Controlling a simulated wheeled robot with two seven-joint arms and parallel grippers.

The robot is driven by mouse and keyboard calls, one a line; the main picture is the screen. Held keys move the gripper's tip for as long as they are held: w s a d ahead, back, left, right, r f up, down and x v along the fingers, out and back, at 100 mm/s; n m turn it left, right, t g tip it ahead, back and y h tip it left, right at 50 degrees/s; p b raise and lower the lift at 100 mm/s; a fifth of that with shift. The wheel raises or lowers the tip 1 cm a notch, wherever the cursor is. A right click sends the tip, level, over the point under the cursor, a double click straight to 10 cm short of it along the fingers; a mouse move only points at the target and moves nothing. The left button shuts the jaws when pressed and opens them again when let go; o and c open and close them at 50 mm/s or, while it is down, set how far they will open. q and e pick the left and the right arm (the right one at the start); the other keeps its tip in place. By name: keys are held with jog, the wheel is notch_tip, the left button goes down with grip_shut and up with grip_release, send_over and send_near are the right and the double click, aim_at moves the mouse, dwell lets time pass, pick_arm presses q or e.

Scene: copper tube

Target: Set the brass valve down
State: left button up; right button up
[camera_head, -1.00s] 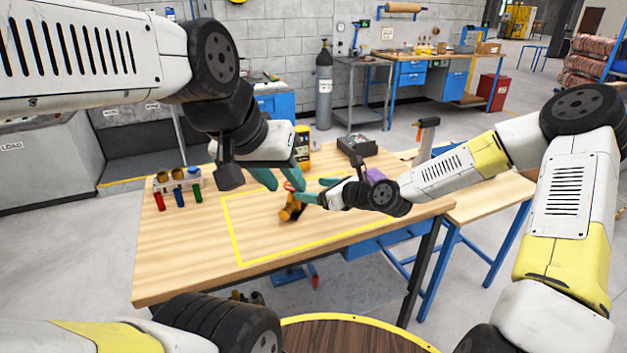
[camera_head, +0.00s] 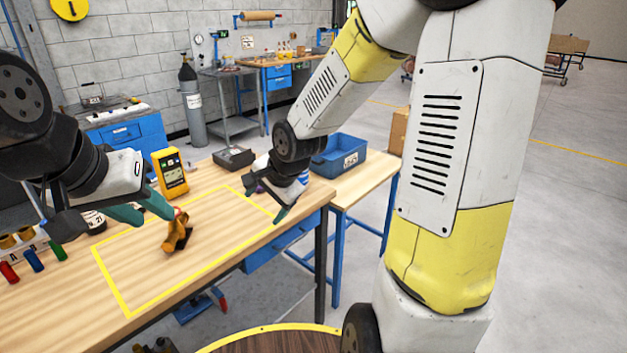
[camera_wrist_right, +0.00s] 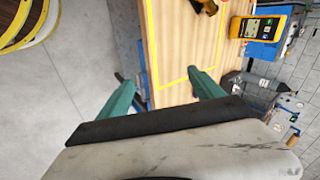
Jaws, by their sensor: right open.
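The brass valve (camera_head: 178,236), with a red part on top, rests on the wooden bench inside the yellow outline. My left gripper (camera_head: 157,217) has its teal fingers spread; one fingertip is close to the valve's top, and I cannot tell if it touches. My right gripper (camera_head: 283,211) is over the bench's right end, apart from the valve. In the right wrist view its fingers (camera_wrist_right: 165,94) are wide apart with nothing between them. Part of the valve (camera_wrist_right: 207,14) shows at the top edge there.
A yellow meter (camera_head: 171,172) and a dark box (camera_head: 233,157) stand at the bench's back. A blue bin (camera_head: 340,155) sits on the side table. A rack with coloured-handled tools (camera_head: 32,258) is at left. The outlined area (camera_head: 130,255) around the valve is clear.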

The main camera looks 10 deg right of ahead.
jog(key=s+d+r+n, duration=0.5)
jog(key=s+r, duration=0.2)
jog(key=s, duration=0.2)
jog(key=s+d+r+n+h, duration=0.1)
jog(key=s+d+r+n, duration=0.4)
jog(key=s+r, duration=0.2)
jog(key=shift+s, duration=1.2)
